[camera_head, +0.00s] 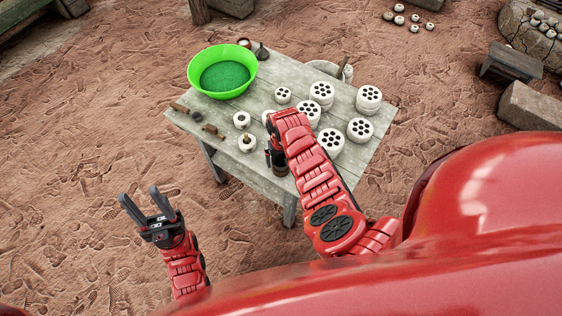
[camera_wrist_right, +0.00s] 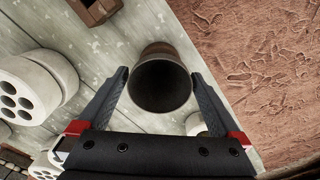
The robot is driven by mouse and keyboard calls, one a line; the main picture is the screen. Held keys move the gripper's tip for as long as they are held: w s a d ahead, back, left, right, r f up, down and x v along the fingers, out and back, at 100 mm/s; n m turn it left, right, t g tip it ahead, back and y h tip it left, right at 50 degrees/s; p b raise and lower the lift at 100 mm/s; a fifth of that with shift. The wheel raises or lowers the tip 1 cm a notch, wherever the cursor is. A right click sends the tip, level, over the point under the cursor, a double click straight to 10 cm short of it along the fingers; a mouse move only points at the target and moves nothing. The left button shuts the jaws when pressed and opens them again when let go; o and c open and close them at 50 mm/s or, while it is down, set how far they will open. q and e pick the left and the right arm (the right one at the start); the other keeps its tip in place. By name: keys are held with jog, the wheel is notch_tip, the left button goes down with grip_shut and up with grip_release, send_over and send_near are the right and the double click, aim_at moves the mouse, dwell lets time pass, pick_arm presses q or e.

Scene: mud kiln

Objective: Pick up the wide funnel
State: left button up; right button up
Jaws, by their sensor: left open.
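A brown, round vessel with a dark, wide open mouth (camera_wrist_right: 160,88) shows in the right wrist view near the table edge. Its shape below the mouth is mostly hidden, so I cannot tell if it is the wide funnel. My right gripper (camera_wrist_right: 161,76) has one finger on each side of it; I cannot tell whether they touch it. In the head view the right gripper (camera_head: 276,158) is over the table's front edge, partly hidden by my arm. A small dark funnel-like thing (camera_head: 262,52) stands at the table's back. My left gripper (camera_head: 137,207) is open and empty, off the table.
The wooden table (camera_head: 205,118) carries a green basin (camera_head: 205,88) at the back left. Several white cylinders with holes (camera_head: 360,129) stand on its right half, close to my right arm. Small tools (camera_head: 212,131) lie at the left. The ground left of the table is clear.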

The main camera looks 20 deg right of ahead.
jog(key=c, duration=0.6)
jog(key=shift+r, duration=0.25)
